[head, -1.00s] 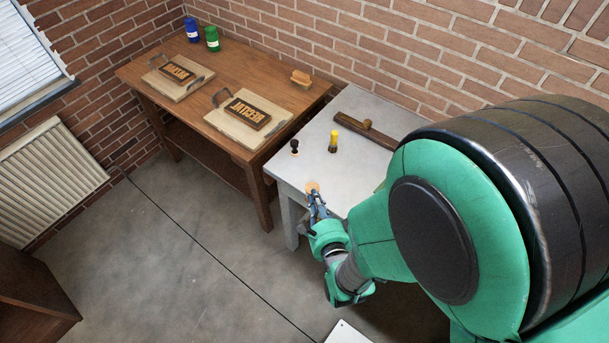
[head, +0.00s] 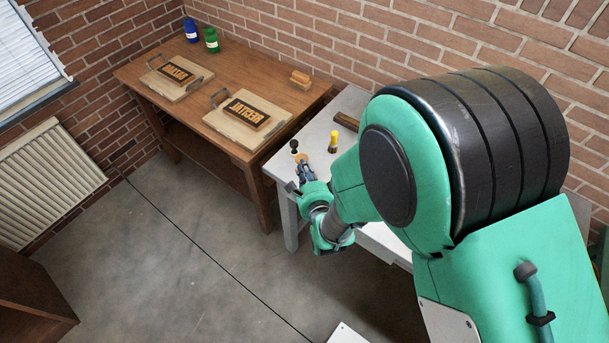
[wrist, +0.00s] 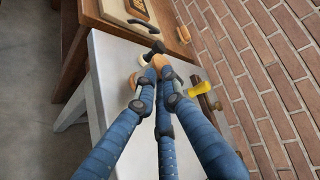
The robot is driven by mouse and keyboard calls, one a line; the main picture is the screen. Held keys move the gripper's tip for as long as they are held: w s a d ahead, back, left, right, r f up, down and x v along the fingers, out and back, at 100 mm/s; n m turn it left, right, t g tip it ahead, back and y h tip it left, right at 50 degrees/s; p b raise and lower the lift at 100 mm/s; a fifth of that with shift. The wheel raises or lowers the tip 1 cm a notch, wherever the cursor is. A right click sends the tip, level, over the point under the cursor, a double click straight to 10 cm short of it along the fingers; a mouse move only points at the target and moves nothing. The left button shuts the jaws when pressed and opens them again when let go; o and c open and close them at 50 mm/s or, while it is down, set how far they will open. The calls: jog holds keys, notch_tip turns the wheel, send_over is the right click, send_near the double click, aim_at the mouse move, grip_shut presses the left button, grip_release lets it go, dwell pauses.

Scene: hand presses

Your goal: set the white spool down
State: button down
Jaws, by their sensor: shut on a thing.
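My gripper (head: 301,163) is shut on the white spool, over the near left part of the light grey table (head: 377,236). In the head view only a tan round end of the spool (head: 302,157) shows above the fingers. In the wrist view the fingers (wrist: 158,72) close around its middle, with a tan end (wrist: 133,80) out to the left and another to the upper right. The fingers hide the white part. I cannot tell whether its lower end touches the table.
A black-knobbed stamp (head: 294,145) stands just beyond the spool. A yellow-topped piece (head: 333,141) stands to its right, with a dark wooden tool (head: 347,122) behind.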

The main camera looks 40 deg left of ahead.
jog(key=shift+f+b, duration=0.45)
jog(key=shift+f, duration=1.35)
jog(key=c, duration=1.9)
grip_release()
jog(key=shift+o, duration=0.2)
jog(key=p+v, duration=0.1)
jog(key=v, duration=1.1)
jog(key=shift+p, duration=0.3)
